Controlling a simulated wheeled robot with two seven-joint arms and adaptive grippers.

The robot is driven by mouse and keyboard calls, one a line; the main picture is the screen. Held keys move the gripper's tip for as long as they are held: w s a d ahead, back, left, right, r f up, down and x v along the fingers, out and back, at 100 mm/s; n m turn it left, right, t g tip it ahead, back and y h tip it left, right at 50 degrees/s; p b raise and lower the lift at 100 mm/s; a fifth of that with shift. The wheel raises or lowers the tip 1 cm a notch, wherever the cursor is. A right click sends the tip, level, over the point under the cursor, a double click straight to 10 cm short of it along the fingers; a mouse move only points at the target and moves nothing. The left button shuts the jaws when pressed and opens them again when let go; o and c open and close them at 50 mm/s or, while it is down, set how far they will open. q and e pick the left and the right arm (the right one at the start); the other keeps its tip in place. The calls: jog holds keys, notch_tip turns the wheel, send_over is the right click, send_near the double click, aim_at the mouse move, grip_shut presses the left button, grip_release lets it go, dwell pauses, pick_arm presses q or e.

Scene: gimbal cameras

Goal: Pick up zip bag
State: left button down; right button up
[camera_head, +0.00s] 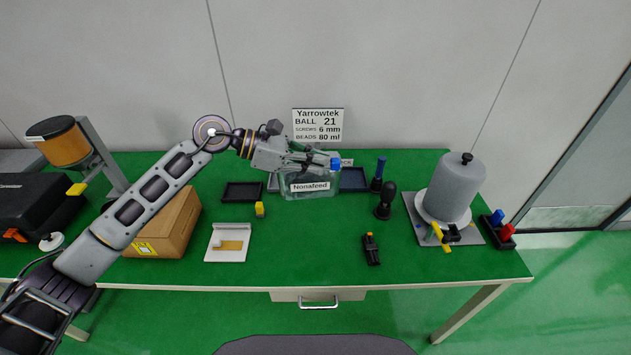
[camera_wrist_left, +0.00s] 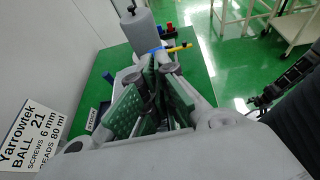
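The zip bag (camera_head: 309,194) is a see-through bluish bag with a white "Nonafeed" label and a blue piece at its upper right.
A grey canister (camera_head: 450,188) is farther right. A cardboard box (camera_head: 163,229) is under my left arm. The front middle is mostly clear.

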pick_arm(q)
jog(key=shift+r, duration=2.45)
jog(key=shift+f, duration=0.1)
